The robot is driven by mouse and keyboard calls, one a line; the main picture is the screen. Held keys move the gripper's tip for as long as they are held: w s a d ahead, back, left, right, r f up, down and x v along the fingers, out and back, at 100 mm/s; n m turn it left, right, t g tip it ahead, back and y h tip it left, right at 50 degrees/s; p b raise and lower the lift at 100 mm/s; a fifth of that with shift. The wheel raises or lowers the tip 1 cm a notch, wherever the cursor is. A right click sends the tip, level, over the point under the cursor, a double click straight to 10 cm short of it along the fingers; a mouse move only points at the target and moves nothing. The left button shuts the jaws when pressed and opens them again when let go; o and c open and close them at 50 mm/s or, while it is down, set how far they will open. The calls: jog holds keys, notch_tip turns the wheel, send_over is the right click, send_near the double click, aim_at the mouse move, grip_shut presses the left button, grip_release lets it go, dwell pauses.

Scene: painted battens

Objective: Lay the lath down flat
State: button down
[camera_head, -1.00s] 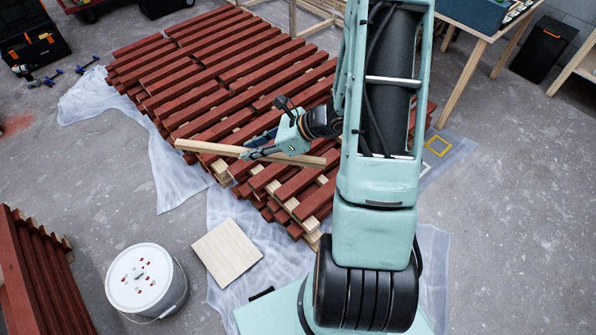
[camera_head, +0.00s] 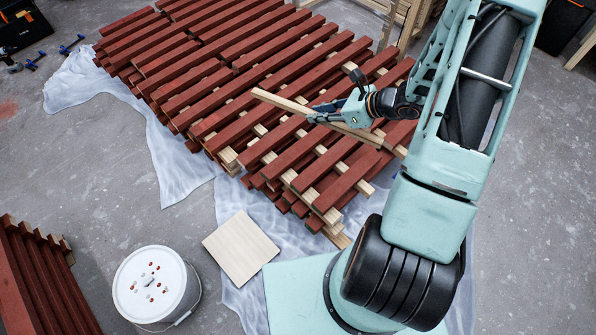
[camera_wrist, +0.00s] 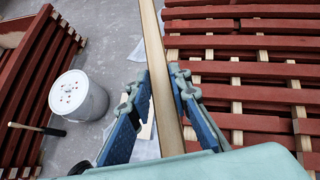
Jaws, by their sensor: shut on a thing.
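The lath (camera_head: 278,101) is a long, thin, pale bare-wood strip. My gripper (camera_head: 326,113) is shut on it partway along its length. In the head view the lath slants from upper left to lower right across the stack of red battens (camera_head: 205,82). I cannot tell how high it is above the battens or whether its right end touches them. In the wrist view the lath (camera_wrist: 153,45) runs away from me between the two blue fingers (camera_wrist: 160,78). Its near end is hidden by my gripper body.
Pale spacer strips separate the layers of the stack. A white lidded bucket (camera_head: 152,284) and a pale square board (camera_head: 240,248) stand on the floor at front left. More red battens (camera_head: 40,285) are at the far left. Plastic sheeting (camera_head: 175,165) lies under the stack.

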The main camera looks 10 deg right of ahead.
jog(key=w+d+f+m+t+h+b, duration=0.1)
jog(key=w+d+f+b, duration=0.45)
jog(key=f, duration=0.75)
jog(key=w+d+f+m+b, duration=0.1)
jog(key=w+d+f+b, duration=0.1)
jog(key=f+b, duration=0.85)
jog(key=w+d+f+m+t+h+b, duration=0.1)
jog(key=w+d+f+b, duration=0.4)
jog(key=f, duration=1)
jog(key=w+a+f+b, duration=0.3)
jog(key=a+f+b, duration=0.3)
jog(key=a+f, duration=0.6)
jog(key=shift+a+f+b, duration=0.3)
jog(key=shift+a+f, duration=0.1)
jog(key=shift+a, duration=1.25)
jog(key=shift+f+b, duration=0.45)
jog(key=shift+f, duration=0.15)
